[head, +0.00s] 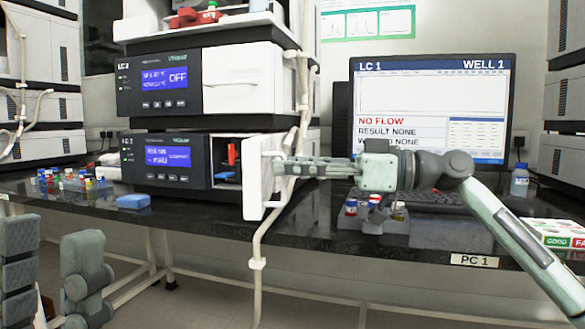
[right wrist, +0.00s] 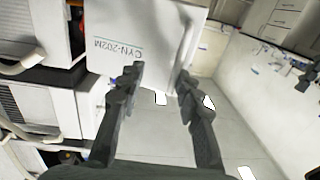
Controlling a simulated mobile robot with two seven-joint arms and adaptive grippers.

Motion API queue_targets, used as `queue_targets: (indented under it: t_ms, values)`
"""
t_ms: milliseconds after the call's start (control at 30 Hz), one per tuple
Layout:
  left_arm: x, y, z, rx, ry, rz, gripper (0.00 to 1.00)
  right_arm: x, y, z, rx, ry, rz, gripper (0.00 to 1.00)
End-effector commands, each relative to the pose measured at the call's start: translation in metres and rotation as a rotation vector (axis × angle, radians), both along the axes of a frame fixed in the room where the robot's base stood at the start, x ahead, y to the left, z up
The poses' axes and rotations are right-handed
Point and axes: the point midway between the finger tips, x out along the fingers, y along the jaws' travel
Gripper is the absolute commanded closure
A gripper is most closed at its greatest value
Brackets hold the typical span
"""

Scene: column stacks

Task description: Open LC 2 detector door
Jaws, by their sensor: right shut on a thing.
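The LC 2 unit (head: 162,160) is the lower dark-fronted box with a blue display. Its white detector door (head: 253,195) stands swung out from the front, edge toward me, with part of the dark inside bared. A red item (head: 231,153) shows in the opening. My right gripper (head: 278,168) is shut on the door from the right. In the right wrist view the door (right wrist: 150,30) bears the text CYN-202M, and my fingers (right wrist: 160,76) are at its edge. My left gripper (head: 50,238) is low at the left, fingers apart and empty.
The LC 1 unit (head: 195,80) sits above LC 2. A pale tube (head: 258,240) hangs in front of the bench near the door. A vial rack (head: 390,228), monitor (head: 430,105) and keyboard (head: 440,198) are at the right. A blue block (head: 133,201) lies at the left.

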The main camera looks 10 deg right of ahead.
Motion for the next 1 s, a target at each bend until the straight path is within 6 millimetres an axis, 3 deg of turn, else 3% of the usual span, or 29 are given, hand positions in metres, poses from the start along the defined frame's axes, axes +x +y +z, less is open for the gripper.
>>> queue_targets:
  t_ms: [733,867,1000]
  values:
    - [0.002,-0.001,-0.004,0.007,0.012,-0.002,0.6,-0.001,0.001,-0.004,-0.003,0.006,0.005,0.72]
    - [0.001,-0.001,-0.003,0.005,0.009,-0.002,0.6,-0.004,-0.01,-0.005,-0.004,0.008,0.004,0.72]
    - [0.001,-0.001,-0.002,0.004,0.006,-0.002,0.6,-0.013,-0.036,-0.005,-0.003,0.007,0.003,0.72]
